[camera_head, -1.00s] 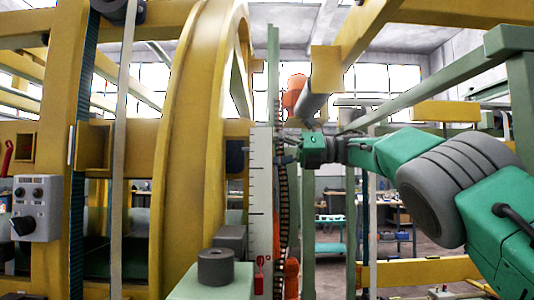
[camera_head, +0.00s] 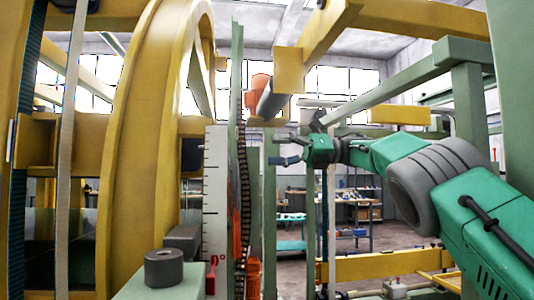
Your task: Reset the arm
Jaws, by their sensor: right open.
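My right arm is green and grey and comes in from the right side. Its gripper (camera_head: 286,150) is at the middle of the view, pointing left, with its dark fingers apart and nothing visible between them. In the picture it sits to the right of the upright white scale (camera_head: 215,205) and the dark cable chain (camera_head: 242,190). It does not appear to touch either. My left gripper is not in view.
A large yellow ring frame (camera_head: 135,150) fills the left. A grey cylinder (camera_head: 164,267) stands on a pale green block at the bottom. Green posts (camera_head: 470,130) and yellow beams (camera_head: 370,265) stand around my right arm. A shelf (camera_head: 360,205) stands farther back.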

